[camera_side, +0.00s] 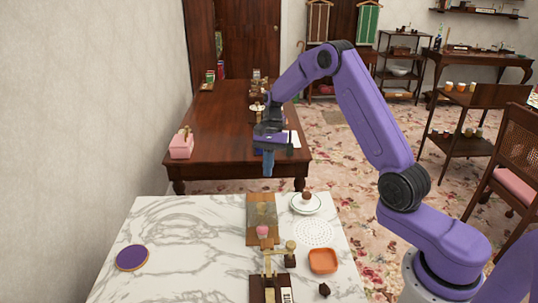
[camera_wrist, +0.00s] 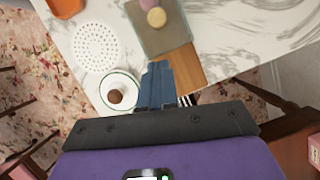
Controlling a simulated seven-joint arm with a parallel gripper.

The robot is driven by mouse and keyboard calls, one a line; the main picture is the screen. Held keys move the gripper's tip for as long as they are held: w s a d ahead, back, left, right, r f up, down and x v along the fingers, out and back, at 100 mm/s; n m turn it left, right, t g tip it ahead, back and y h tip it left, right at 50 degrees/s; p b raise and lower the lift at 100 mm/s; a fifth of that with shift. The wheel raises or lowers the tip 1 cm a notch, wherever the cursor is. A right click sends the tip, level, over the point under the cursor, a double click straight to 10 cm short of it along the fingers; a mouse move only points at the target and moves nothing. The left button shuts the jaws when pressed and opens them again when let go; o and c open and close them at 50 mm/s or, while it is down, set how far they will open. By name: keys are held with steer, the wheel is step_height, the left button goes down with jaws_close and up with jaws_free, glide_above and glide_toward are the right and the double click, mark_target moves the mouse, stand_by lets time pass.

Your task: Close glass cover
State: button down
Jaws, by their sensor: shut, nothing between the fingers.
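A wooden board (camera_side: 251,238) lies near the back middle of the marble table. A greyish see-through pane, which looks like the glass cover (camera_wrist: 148,40), lies over part of it in the wrist view; bare wood (camera_wrist: 187,68) shows at the near end. I cannot tell how the pane is hinged or tilted. A yellowish round item (camera_wrist: 156,17) and a pink item (camera_side: 262,231) are at the board; whether they are under the glass is unclear. My gripper (camera_side: 268,172) is shut and empty, in the air above the board's far end. Its blue fingers (camera_wrist: 157,85) also show in the wrist view.
A white plate (camera_side: 316,207) with a brown item stands right of the board. A perforated white mat (camera_side: 314,233), an orange dish (camera_side: 323,261) and a brass-coloured stand (camera_side: 269,266) are nearer. A purple disc (camera_side: 132,257) lies left; marble between is clear.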

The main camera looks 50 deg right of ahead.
mark_target(263, 205)
steer(key=w+d+r, duration=0.2)
steer(key=d+r, duration=0.1)
steer(key=s+a+f, duration=0.1)
steer(key=a+f, duration=0.1)
steer(key=f, duration=0.1)
steer(key=s+a+f, duration=0.1)
steer(key=a+f, duration=0.1)
steer(key=f, duration=0.1)
steer(key=s+a+f, duration=0.1)
steer(key=a+f, duration=0.1)
steer(key=shift+f, duration=0.4)
steer(key=shift+s+a, duration=0.25)
steer(key=shift+a, duration=0.05)
steer(key=shift+s+a, duration=0.95)
steer(key=shift+a, duration=0.15)
